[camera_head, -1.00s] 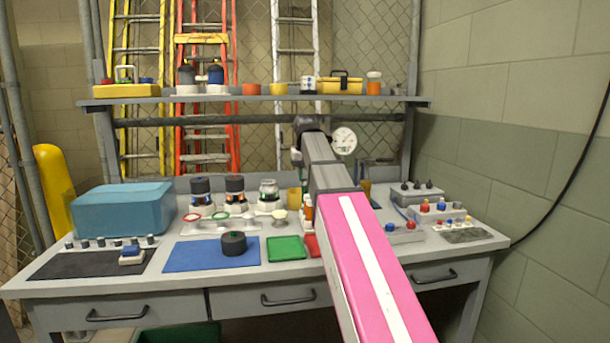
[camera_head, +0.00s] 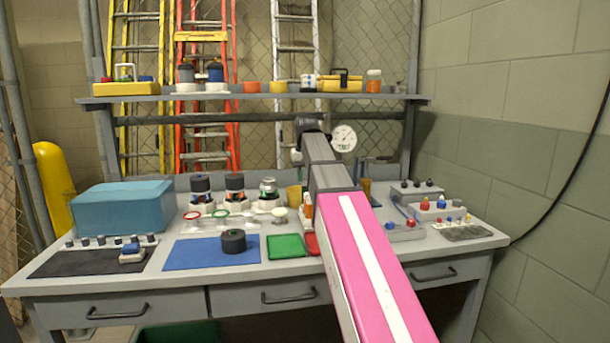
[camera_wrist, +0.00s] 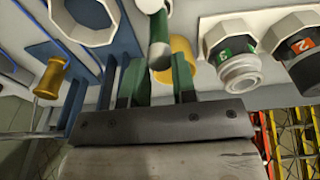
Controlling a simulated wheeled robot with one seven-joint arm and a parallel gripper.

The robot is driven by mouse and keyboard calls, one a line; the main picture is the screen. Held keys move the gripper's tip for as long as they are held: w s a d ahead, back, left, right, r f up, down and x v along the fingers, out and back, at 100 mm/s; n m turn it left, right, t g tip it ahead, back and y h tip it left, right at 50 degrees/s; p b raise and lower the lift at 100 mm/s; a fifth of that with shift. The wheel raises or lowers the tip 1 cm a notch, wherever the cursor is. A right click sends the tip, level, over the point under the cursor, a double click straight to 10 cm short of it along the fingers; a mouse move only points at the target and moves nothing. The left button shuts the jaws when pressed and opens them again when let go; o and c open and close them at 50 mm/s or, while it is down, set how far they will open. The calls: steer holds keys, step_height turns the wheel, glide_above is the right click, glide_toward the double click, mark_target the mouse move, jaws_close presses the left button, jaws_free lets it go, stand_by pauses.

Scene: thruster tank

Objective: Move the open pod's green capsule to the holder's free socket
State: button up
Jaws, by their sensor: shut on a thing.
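In the wrist view my gripper (camera_wrist: 157,78) has its two green fingers closed about a slim green capsule (camera_wrist: 159,30) with a pale end. The open pod (camera_wrist: 238,70), a white base with a green label and a bare threaded neck, is to the right of the fingers. In the head view the open pod (camera_head: 268,191) stands at the right end of the pod row. My arm hides the gripper there. A blue frame with a pale many-sided socket (camera_wrist: 92,12) lies left of the fingers; I cannot tell if it is the holder.
Two black-capped pods (camera_head: 201,189) (camera_head: 235,187) stand beside the open one. A yellow cup (camera_wrist: 180,58) is close behind the fingers. A dark cap (camera_head: 233,241) sits on the blue mat (camera_head: 190,253). Small racks (camera_head: 440,210) stand at the right. A gauge (camera_head: 343,138) is near the arm's end.

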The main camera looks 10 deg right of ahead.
mark_target(305, 183)
steer(key=shift+f, duration=1.55)
stand_by(0.4)
steer(key=o, duration=0.8)
steer(key=shift+r, duration=0.1)
steer(key=r, duration=0.3)
steer(key=s+r, duration=0.1)
steer(key=r, duration=0.6)
steer(key=shift+s+r, duration=0.15)
steer(key=shift+r, duration=0.1)
